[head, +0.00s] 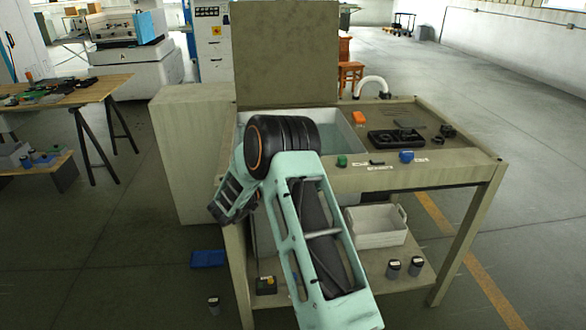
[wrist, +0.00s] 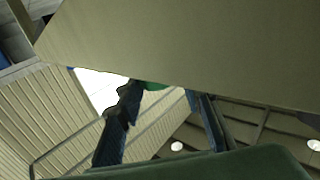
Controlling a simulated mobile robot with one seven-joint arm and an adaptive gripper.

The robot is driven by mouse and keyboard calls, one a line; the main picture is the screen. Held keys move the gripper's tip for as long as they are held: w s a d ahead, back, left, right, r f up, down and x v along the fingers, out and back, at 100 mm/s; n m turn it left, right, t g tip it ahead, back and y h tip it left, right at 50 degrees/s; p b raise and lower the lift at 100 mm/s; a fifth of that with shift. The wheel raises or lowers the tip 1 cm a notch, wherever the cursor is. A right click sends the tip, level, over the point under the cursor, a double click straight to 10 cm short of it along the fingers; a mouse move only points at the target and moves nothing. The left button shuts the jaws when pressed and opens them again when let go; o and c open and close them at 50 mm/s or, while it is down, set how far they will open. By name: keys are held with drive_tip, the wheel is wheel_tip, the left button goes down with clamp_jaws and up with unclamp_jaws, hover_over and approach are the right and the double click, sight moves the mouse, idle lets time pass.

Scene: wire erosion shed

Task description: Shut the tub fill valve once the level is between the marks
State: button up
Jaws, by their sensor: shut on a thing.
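The tub (head: 352,140) is set into the left part of the bench, with greenish water showing behind my arm. I cannot make out its level marks. A green knob (head: 342,160) and a blue knob (head: 406,156) sit near the bench's front edge, with small labels close by; I cannot read which is the fill valve.
A white curved pipe (head: 371,82) rises at the back of the bench. An orange-topped container (head: 360,118) and a black tray (head: 396,138) lie on the top. A raised panel (head: 286,50) stands behind the tub. A white bin (head: 377,226) is on the lower shelf.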

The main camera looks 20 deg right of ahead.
drive_tip(key=shift+w+a+r+m+g+h+b, duration=0.15)
drive_tip(key=shift+m+g+h+b, duration=0.2)
drive_tip(key=shift+m+g, duration=0.35)
drive_tip(key=shift+g, duration=0.4)
drive_tip(key=o, duration=1.2)
drive_tip(key=v, duration=1.1)
drive_tip(key=shift+a+f, duration=0.2)
drive_tip(key=shift+a, duration=0.2)
